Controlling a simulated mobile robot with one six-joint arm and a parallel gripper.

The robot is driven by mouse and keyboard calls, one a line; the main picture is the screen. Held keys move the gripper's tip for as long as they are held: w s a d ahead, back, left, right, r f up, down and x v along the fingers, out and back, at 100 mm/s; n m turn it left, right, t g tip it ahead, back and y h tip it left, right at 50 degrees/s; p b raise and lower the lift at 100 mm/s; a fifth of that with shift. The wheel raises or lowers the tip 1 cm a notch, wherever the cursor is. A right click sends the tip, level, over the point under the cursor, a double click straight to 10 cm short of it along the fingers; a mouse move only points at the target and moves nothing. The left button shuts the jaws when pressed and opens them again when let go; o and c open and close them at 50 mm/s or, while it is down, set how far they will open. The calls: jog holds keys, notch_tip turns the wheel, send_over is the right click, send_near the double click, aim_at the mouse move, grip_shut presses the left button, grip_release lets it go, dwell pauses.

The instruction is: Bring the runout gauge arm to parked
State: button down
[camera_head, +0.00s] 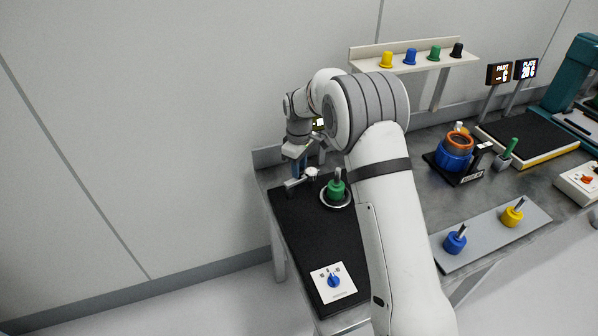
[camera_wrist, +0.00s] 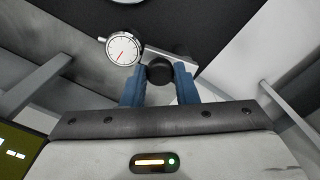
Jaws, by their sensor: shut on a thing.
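The runout gauge arm (camera_head: 293,183) is a pale bar at the back left of the black mat, with a round white dial (camera_head: 312,172) at its right end. In the wrist view the dial (camera_wrist: 122,49) is at the upper left, and the bar (camera_wrist: 182,62) runs beside it. My gripper (camera_wrist: 160,85) has its blue fingers shut on a black round knob (camera_wrist: 160,71) on the gauge arm. In the head view my gripper (camera_head: 298,168) is above the gauge arm, partly hidden by my wrist.
A green plug (camera_head: 336,189) stands in a ringed seat right of the dial. A blue selector knob (camera_head: 334,281) sits on a white plate at the mat's front. The mat (camera_head: 300,232) is bare between them. A shelf (camera_head: 420,63) with coloured caps hangs behind.

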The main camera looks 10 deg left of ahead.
jog(key=n, duration=0.1)
jog(key=a+n+b, duration=0.1)
jog(key=n, duration=0.1)
jog(key=shift+w+n, duration=0.3)
jog(key=shift+w, duration=0.1)
jog(key=shift+w+a+n, duration=0.1)
jog(key=shift+a+n, duration=0.2)
jog(key=shift+n, duration=1)
jog(key=c, duration=1.1)
grip_release()
jog(key=shift+c, duration=0.2)
jog(key=shift+r, duration=0.15)
notch_tip(320, 180, up, 8)
jog(key=b, duration=0.1)
jog(key=shift+f+b, duration=0.25)
jog(key=shift+b, duration=0.05)
